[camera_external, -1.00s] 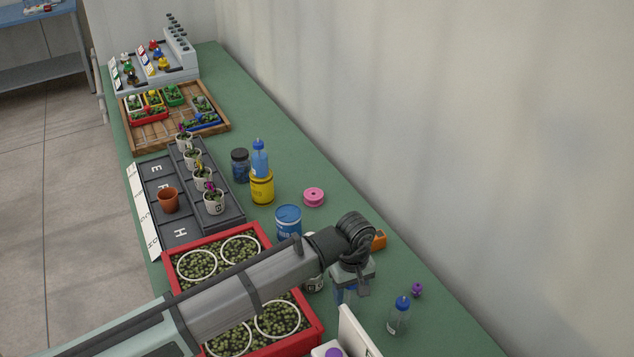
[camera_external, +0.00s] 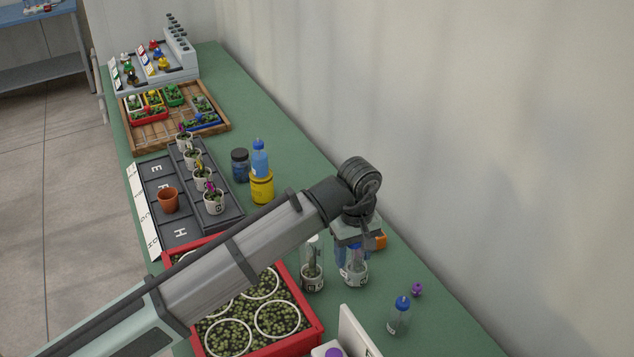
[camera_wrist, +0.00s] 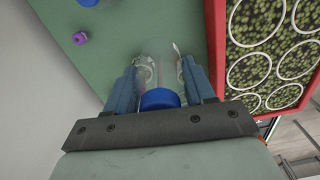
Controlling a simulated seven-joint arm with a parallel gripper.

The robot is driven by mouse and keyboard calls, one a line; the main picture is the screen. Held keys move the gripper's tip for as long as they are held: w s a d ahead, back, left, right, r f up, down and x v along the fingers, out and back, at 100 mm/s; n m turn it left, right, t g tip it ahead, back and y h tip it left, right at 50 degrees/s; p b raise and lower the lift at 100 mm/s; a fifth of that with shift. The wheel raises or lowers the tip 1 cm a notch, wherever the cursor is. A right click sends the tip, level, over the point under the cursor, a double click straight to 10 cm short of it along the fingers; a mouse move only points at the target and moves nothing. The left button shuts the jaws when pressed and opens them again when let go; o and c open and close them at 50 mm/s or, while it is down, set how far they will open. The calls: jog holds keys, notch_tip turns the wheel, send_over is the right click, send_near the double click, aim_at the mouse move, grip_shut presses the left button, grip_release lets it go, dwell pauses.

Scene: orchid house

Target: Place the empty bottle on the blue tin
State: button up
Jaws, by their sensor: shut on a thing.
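My gripper (camera_external: 354,258) is shut on a clear bottle with a blue cap, the empty bottle (camera_wrist: 158,52). In the wrist view the bottle's blue cap (camera_wrist: 159,98) sits between the two fingers, close to the palm, and the clear body extends away from it. In the external view the bottle is mostly hidden by my gripper, and I cannot tell its height above the bench. The blue tin is hidden behind my arm now; the earlier frame shows it right of the red tray, in front of the yellow tin (camera_external: 262,188).
A blue bottle (camera_external: 260,158) stands on the yellow tin, beside a dark jar (camera_external: 240,165). A clear-covered labelled pot (camera_external: 312,279) is left of my gripper. An orange box (camera_external: 381,241), a small blue-capped bottle (camera_external: 398,318) and a red tray (camera_external: 315,327) are near.

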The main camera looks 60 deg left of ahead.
notch_tip(320, 180, up, 10)
jog(key=shift+w+r, duration=0.1)
jog(key=shift+r, duration=0.05)
jog(key=shift+a+r, duration=0.25)
jog(key=shift+a, duration=0.35)
jog(key=s+a, duration=0.2)
jog(key=a, duration=2.7)
jog(key=shift+m, duration=0.3)
jog(key=shift+s+d+f, duration=0.1)
jog(key=shift+f, duration=7.5)
jog(key=shift+f, duration=0.1)
jog(key=o, duration=1)
